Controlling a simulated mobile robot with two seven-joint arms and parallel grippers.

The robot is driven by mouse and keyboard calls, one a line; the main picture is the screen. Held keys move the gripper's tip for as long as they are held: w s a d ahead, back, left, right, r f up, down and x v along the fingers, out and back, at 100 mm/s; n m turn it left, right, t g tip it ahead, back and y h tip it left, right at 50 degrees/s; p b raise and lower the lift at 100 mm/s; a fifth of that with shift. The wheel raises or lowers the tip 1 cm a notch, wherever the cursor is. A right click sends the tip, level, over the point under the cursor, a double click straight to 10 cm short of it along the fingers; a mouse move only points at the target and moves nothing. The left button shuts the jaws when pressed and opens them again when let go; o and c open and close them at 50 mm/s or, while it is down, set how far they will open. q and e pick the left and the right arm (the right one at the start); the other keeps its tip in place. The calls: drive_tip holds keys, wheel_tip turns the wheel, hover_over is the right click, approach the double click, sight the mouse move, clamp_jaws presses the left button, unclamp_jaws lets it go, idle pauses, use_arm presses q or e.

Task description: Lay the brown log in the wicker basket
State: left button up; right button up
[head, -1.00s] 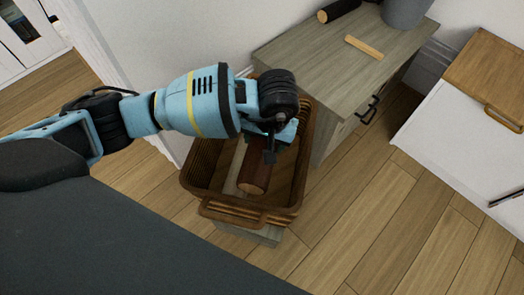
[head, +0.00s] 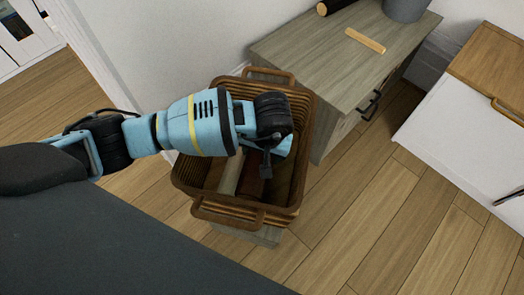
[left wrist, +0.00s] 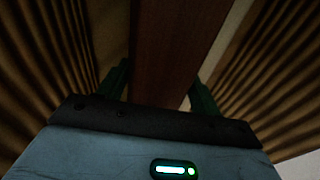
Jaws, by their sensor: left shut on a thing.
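The brown log (head: 253,188) is inside the wicker basket (head: 200,212), low between its walls and partly hidden by my left gripper (head: 267,165). That gripper reaches down into the basket and is shut on the log. In the left wrist view, the log (left wrist: 175,45) runs between the two green fingers of my left gripper (left wrist: 160,90), with the ribbed basket walls (left wrist: 45,65) on both sides. Whether the log touches the basket floor cannot be seen. My right gripper is not in view.
The basket stands on a low grey wooden support (head: 262,236). A pale strip (head: 231,172) shows in the basket beside the log. A grey wooden cabinet (head: 320,55) stands close on the right, with a light stick (head: 365,40) and a grey pot (head: 405,8) on top. Floor at right is clear.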

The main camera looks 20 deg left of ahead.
use_arm(q)
drive_tip(key=shift+f, duration=0.25)
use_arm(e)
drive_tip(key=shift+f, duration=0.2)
